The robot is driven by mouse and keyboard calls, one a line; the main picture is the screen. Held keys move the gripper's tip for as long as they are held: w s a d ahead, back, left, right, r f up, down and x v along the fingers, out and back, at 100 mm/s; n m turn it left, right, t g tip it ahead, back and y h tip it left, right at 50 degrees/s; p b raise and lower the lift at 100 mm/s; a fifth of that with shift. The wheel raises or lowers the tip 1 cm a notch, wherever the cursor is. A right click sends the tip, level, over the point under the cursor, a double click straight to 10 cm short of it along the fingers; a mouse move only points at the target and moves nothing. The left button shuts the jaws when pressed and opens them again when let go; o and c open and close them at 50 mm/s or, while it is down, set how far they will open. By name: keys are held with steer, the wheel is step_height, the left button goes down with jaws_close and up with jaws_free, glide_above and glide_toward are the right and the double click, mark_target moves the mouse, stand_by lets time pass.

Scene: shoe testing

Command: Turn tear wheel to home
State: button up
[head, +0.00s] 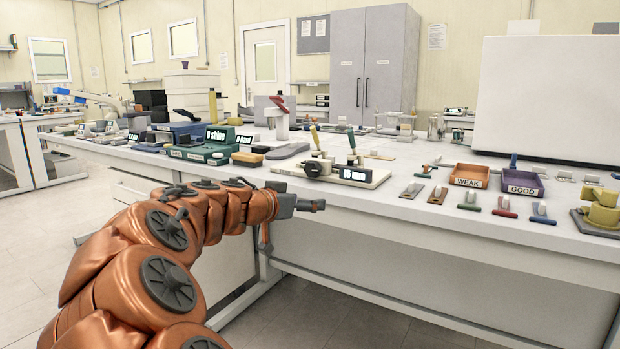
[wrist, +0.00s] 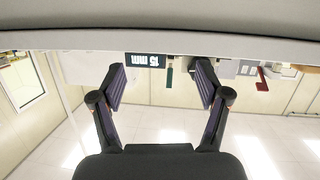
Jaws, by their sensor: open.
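A cream-based tester (head: 378,181) stands near the front edge of the bench, with a dark round knob (head: 313,168) on its left side and a small display beside it. The knob looks like the tear wheel, but its marking is too small to read. My gripper (head: 311,205) is in front of the bench edge, below and apart from the tester. In the wrist view my gripper (wrist: 162,78) is open, with nothing between its fingers. A display (wrist: 146,60) reading "15 mm" shows near the left finger. The wheel is not clearly visible there.
The white bench (head: 430,215) runs across the view. Left of the tester are a green device (head: 205,152) and a tan block (head: 247,159). On the right are the WEAK tray (head: 469,168), the GOOD tray (head: 522,176) and several small samples. Floor before the bench is clear.

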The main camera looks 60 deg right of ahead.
mark_target(311, 171)
steer(key=shift+w+d+r+m+t+h+b, duration=0.2)
steer(key=shift+w+d+r+h, duration=0.3)
steer(key=shift+w+d, duration=1.2)
steer(key=shift+w+d+r+m+t+h+b, duration=0.15)
steer(key=shift+w+d+r+t+h, duration=0.4)
steer(key=shift+d, duration=2.1)
steer(key=shift+w+d+r+m+t+h+b, duration=0.1)
steer(key=shift+w+d+r+h+b, duration=0.35)
steer(key=shift+w+d, duration=1.3)
steer(key=shift+s+d+r, duration=0.15)
steer(key=shift+s+d, duration=0.3)
steer(key=c, duration=1.1)
